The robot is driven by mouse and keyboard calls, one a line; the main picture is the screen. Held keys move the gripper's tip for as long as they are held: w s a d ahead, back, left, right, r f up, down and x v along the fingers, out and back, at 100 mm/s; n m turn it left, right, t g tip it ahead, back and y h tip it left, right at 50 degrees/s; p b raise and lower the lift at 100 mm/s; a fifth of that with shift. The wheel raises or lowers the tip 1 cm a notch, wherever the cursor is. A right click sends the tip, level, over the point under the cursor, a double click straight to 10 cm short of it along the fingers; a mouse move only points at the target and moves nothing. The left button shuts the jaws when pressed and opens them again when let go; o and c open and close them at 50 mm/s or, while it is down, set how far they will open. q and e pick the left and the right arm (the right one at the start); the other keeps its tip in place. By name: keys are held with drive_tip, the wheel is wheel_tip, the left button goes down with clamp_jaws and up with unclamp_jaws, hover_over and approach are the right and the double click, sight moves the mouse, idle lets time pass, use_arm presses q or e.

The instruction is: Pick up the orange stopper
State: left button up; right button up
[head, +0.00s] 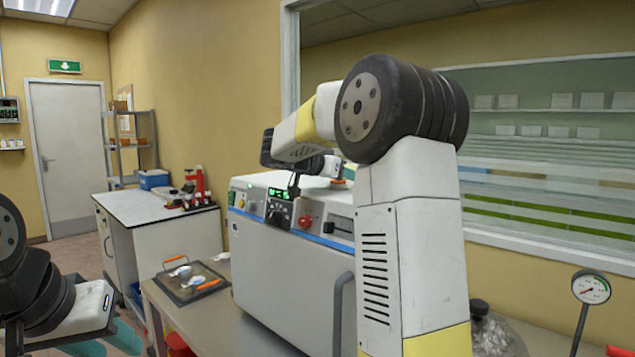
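A small orange piece (340,184), possibly the orange stopper, shows on top of the white lab machine (290,275), beside a white rounded part (333,166). My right arm partly hides it. My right arm reaches over the machine from the right. My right gripper (294,187) is a small dark shape at the machine's upper front edge, left of the orange piece. Its fingers are too small to read, and I see nothing clearly held.
A dark tray (190,297) with orange handles and small white items lies on the bench left of the machine. A white counter (135,205) with red equipment and a blue box (153,179) stands behind. A pressure gauge (590,288) and a dark-capped jar (490,330) are at right.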

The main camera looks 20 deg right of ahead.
clamp_jaws()
drive_tip(key=shift+r, duration=0.15)
